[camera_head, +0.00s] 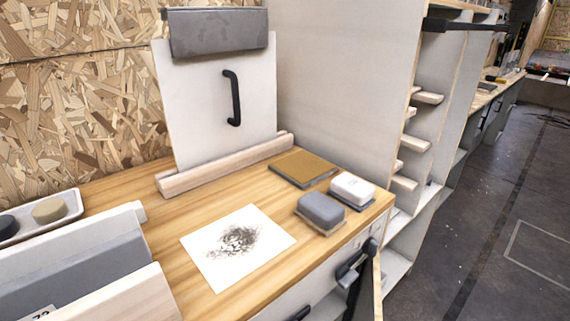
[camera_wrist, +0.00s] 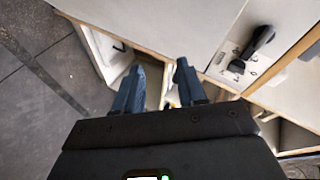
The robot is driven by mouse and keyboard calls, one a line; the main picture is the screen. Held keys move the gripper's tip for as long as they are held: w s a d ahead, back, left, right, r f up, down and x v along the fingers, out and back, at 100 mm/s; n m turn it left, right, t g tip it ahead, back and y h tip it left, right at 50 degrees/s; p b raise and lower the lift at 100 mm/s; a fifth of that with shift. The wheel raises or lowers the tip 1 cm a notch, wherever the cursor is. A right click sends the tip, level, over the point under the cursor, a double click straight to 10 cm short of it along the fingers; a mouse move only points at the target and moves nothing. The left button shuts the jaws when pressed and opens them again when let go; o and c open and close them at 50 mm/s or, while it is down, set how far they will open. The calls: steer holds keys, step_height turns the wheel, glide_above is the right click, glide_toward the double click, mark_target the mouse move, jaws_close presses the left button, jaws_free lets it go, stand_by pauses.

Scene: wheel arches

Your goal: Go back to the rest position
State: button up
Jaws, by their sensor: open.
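My gripper (camera_wrist: 157,80) shows in the wrist view with its two dark blue fingers apart and nothing between them. It points at the side of a white cabinet (camera_wrist: 170,22) with a wooden edge, above a grey floor. I cannot tell how far the fingers are from the cabinet. My gripper does not show clearly in the head view.
The wooden worktop (camera_head: 215,195) holds a sheet with a dark smudge (camera_head: 238,245), a grey block (camera_head: 321,210), a white-topped block (camera_head: 352,188) and a brown pad (camera_head: 302,167). A white panel with a black handle (camera_head: 232,98) stands behind. Open floor (camera_head: 500,190) lies right.

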steer(key=s+a+r+n+h, duration=0.1)
steer(key=s+r+n+h, duration=0.15)
steer(key=s+r, duration=0.4)
steer(key=s+a+r+n+h, duration=0.1)
steer(key=s+r+n+h, duration=0.15)
steer(key=s, duration=0.75)
steer(key=s+a+r+n+t, duration=0.1)
steer(key=s+r+n, duration=0.1)
steer(key=r, duration=0.3)
steer(key=s+a+r+n+t+y+p, duration=0.1)
steer(key=s+r+n, duration=0.1)
steer(key=r, duration=0.3)
steer(key=shift+s+a+n+t+y, duration=0.15)
steer(key=shift+s+n+t+y, duration=0.15)
steer(key=shift+n, duration=0.2)
